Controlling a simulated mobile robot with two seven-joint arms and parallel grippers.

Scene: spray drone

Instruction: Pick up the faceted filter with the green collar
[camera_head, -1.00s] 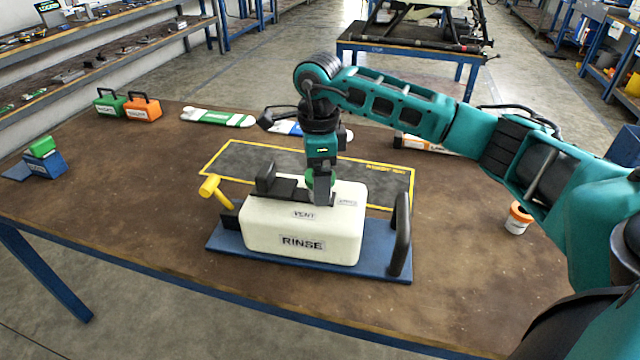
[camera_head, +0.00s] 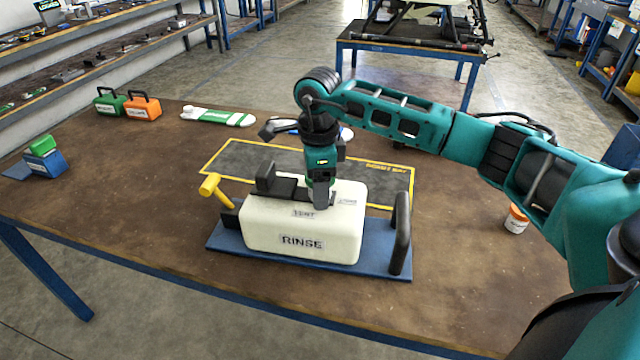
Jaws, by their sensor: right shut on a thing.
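My right gripper (camera_head: 320,200) points down at the top of the cream tank marked RINSE (camera_head: 265,222), right of its dark top bracket. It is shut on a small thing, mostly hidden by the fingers. A little green shows at the jaws, which fits the green collar of the filter (camera_head: 309,184), but its facets cannot be made out. The tank sits on a blue base (camera_head: 228,240) with a black upright handle (camera_head: 400,235) at right and a yellow T-handle (camera_head: 209,186) at left. My left gripper is not in view.
A yellow-outlined dark mat (camera_head: 235,158) lies behind the tank. Green (camera_head: 108,102) and orange (camera_head: 143,107) cases and a green-white strip (camera_head: 218,117) lie at the back left. A white jar with an orange lid (camera_head: 516,218) stands at right. The brown table's front is clear.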

